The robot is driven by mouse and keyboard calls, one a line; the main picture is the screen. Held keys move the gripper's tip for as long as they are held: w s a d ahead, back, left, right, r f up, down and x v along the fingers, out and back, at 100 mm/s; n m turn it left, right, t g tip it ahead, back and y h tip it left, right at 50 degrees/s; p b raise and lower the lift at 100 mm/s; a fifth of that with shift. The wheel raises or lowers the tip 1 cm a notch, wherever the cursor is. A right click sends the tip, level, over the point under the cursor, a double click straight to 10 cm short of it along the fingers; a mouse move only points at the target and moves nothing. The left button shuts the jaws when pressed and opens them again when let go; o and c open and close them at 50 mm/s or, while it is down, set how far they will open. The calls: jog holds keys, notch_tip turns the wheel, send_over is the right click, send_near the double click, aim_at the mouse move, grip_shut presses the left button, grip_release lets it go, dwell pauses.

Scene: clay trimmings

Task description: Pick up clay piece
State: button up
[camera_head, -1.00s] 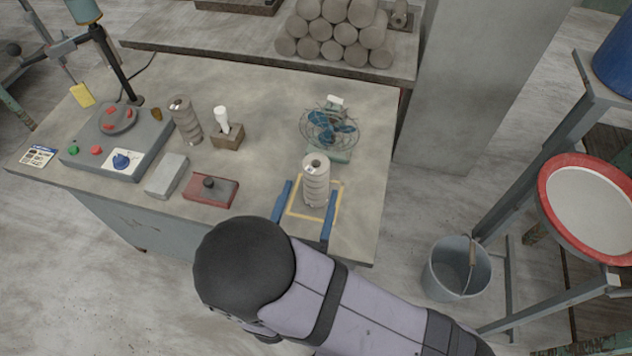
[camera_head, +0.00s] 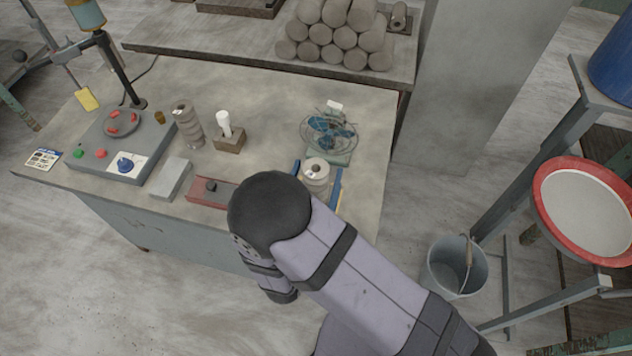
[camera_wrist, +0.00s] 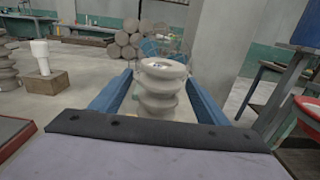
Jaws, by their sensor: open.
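A pale ribbed clay piece (camera_head: 317,173) stands upright near the front right of the table; my arm hides its lower part in the head view. It also shows in the wrist view (camera_wrist: 161,88), between the two blue fingers. My gripper (camera_head: 317,176) is open, with one finger on each side of the piece. In the wrist view my gripper (camera_wrist: 160,92) shows gaps between the fingers and the clay. A second, greyer ribbed piece (camera_head: 187,125) stands further left on the table.
A small fan (camera_head: 330,132) stands just behind the clay piece. A bucket (camera_head: 458,266) is on the floor at right.

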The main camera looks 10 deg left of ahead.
grip_shut()
jog(key=shift+r, duration=0.2)
notch_tip(320, 180, up, 10)
jog(key=shift+f, duration=0.15)
dwell(0.8)
